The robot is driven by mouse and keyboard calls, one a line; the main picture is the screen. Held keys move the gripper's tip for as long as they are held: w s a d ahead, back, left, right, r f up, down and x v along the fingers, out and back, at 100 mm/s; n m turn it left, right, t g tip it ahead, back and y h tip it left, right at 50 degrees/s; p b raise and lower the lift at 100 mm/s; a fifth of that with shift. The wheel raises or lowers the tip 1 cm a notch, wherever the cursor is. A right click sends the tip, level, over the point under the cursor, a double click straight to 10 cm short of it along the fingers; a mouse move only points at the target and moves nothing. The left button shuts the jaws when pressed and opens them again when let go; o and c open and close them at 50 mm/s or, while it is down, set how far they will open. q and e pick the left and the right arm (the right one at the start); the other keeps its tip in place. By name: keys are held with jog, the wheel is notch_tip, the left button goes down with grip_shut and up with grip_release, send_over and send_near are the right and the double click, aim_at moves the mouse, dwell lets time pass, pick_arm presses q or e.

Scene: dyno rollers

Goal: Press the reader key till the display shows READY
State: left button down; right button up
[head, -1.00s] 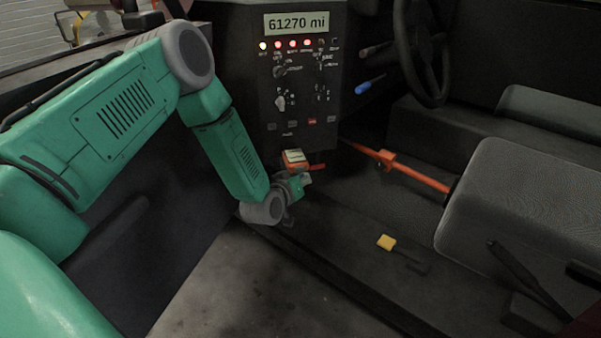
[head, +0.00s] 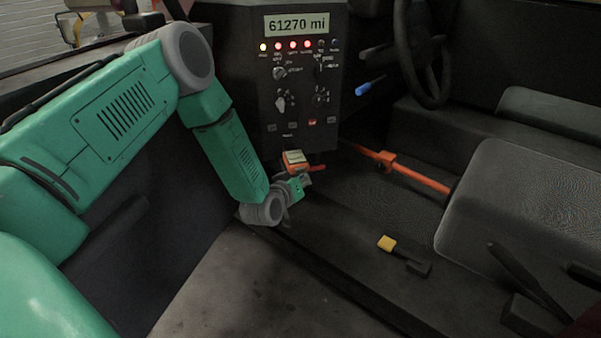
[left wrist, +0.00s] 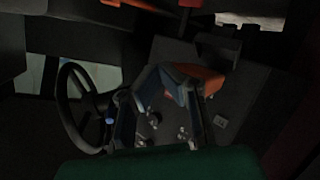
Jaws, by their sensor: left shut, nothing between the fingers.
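A small orange reader-like device (head: 293,163) with a pale face sits at the foot of the black dash panel (head: 298,105). The writing on its face is too small to read, and I cannot make out its key. The panel's display (head: 297,24) reads "61270 mi". My left gripper (head: 303,184) is shut and empty, just below the orange device; I cannot tell if they touch. In the left wrist view the fingers (left wrist: 172,82) meet in front of the dark panel, with an orange part (left wrist: 207,80) beside them. My right gripper is out of view.
An orange bar (head: 425,179) runs from near the panel to the grey seat (head: 520,205). A steering wheel (head: 423,50) stands at the upper right. A yellow-headed black tool (head: 387,242) lies on the dark floor, with clear floor around it.

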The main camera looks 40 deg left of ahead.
pick_arm(q)
jog(key=shift+w+a, duration=0.1)
dwell(0.3)
jog(key=shift+w+a+r, duration=0.1)
jog(key=shift+w+a, duration=0.05)
jog(key=shift+a, duration=0.05)
jog(key=shift+w+a, duration=0.3)
jog(key=shift+a, duration=0.05)
dwell(1.0)
jog(key=shift+s+d, duration=0.15)
jog(key=shift+s+d+p, duration=0.3)
jog(key=shift+s+d, duration=0.1)
jog(key=shift+d, duration=0.1)
jog(key=shift+s+d+p, duration=0.4)
jog(key=shift+s+d, duration=0.4)
jog(key=shift+d, duration=0.2)
jog(key=shift+s+d+p, duration=0.35)
jog(key=shift+s+d, duration=0.45)
jog(key=shift+d, duration=0.15)
